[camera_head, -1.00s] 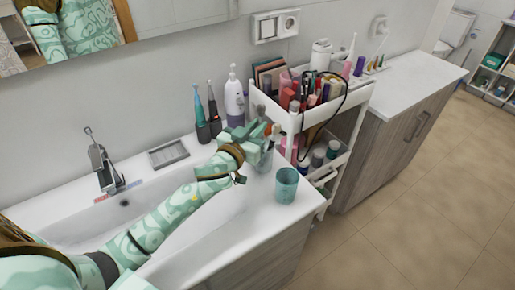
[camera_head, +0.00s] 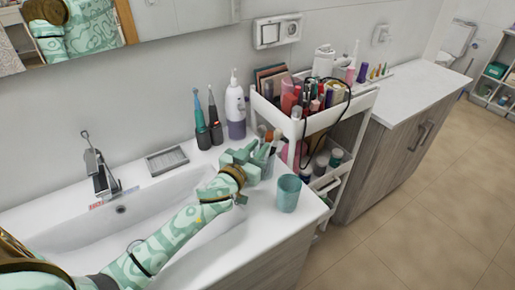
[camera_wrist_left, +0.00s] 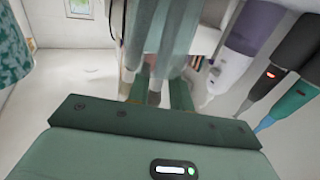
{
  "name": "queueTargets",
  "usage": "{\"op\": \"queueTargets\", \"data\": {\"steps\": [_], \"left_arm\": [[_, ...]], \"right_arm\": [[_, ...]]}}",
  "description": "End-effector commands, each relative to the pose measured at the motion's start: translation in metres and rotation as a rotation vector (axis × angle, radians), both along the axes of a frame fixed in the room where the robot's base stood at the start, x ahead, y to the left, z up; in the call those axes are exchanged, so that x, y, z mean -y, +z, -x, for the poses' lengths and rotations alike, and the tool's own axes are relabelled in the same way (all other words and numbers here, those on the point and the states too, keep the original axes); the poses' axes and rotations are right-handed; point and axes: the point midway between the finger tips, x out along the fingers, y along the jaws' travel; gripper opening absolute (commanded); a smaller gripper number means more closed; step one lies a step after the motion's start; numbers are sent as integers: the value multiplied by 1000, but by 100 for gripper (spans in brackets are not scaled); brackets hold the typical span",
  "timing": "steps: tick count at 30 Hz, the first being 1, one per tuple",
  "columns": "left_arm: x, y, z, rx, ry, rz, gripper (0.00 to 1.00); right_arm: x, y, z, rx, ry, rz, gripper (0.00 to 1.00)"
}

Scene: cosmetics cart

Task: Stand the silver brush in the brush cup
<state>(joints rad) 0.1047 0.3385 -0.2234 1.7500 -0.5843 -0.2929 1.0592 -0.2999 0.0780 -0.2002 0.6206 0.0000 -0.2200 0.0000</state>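My left gripper (camera_head: 247,154) is low over the counter, beside a clear cup (camera_head: 265,166) with several upright brush-like handles in it. In the left wrist view the clear cup (camera_wrist_left: 165,35) covers much of the space in front of the fingers, with pale handle ends at its lower part. I cannot tell whether the fingers hold one of these handles, or which one is the silver brush. A teal cup (camera_head: 288,193) stands upright near the counter's front edge; it also shows at the left of the wrist view (camera_wrist_left: 12,45). My right gripper is out of view.
A purple-white pump bottle (camera_head: 235,108) and two electric toothbrushes (camera_head: 209,122) stand behind the gripper. A white cart (camera_head: 340,105), full of cosmetics, stands right of the counter. The sink (camera_head: 110,225) and tap (camera_head: 100,170) are at left.

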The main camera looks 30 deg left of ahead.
Motion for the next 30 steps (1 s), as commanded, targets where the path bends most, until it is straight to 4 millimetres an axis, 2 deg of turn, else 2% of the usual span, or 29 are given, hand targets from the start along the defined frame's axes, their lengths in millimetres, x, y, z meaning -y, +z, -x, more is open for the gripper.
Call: {"op": "queueTargets", "data": {"steps": [5,8,18,21,25,30], "left_arm": [[0,5,0,1,-1,-1,22],[0,2,12,-2,-1,2,22],[-5,3,89,-2,0,3,22],[-6,3,106,-1,0,2,22],[-7,4,117,0,1,0,22],[-7,4,120,1,1,-1,22]], "right_arm": [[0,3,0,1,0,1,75],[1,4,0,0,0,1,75],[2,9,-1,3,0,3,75],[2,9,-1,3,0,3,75],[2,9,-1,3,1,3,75],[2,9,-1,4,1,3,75]]}}
